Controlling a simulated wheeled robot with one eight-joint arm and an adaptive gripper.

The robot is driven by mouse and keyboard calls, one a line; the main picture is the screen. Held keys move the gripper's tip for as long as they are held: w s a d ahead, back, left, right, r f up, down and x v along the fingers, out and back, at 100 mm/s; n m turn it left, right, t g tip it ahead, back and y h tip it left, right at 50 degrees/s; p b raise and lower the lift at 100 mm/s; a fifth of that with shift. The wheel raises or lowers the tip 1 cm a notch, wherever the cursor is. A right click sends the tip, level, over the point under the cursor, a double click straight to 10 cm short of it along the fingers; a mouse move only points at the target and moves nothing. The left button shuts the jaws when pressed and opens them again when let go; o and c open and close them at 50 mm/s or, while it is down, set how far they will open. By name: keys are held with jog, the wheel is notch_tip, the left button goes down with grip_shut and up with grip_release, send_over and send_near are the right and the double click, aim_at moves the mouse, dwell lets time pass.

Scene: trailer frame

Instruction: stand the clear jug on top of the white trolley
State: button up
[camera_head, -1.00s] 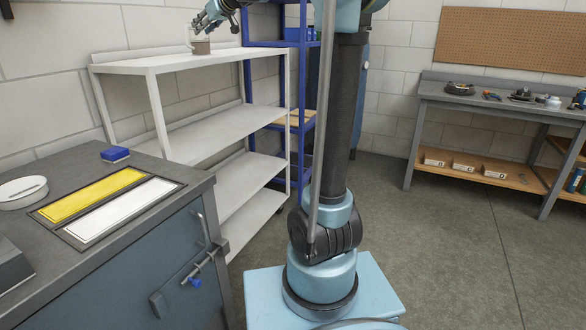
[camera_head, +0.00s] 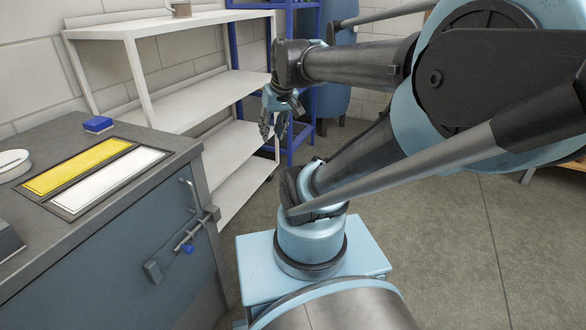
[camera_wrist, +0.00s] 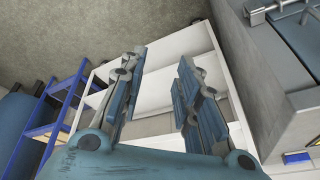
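The white trolley (camera_head: 130,30), an open unit with several shelves, stands against the wall behind the workbench. What looks like the clear jug (camera_head: 182,10) stands on its top shelf, at the upper edge of the head view; its lower part looks brownish, a pale handle-like shape is at its left, and its top is cut off. My gripper (camera_head: 274,128) hangs fingers down in front of the trolley's right end, below the top shelf and apart from the jug. In the wrist view my gripper (camera_wrist: 158,62) has its fingers spread with nothing between them.
A dark workbench (camera_head: 110,215) at left carries a blue box (camera_head: 98,124), a yellow panel (camera_head: 75,165), a white panel (camera_head: 105,180) and a white round dish (camera_head: 12,164). A blue rack (camera_head: 300,130) stands behind the trolley.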

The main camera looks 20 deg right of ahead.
jog(key=s+d+f+m+g+h, duration=0.1)
jog(key=s+d+f, duration=0.3)
jog(key=s+f, duration=0.5)
jog(key=shift+d+f+m+g+h, duration=0.2)
jog(key=shift+f+m+g+h, duration=0.1)
jog(key=shift+m+h, duration=0.15)
dwell(0.5)
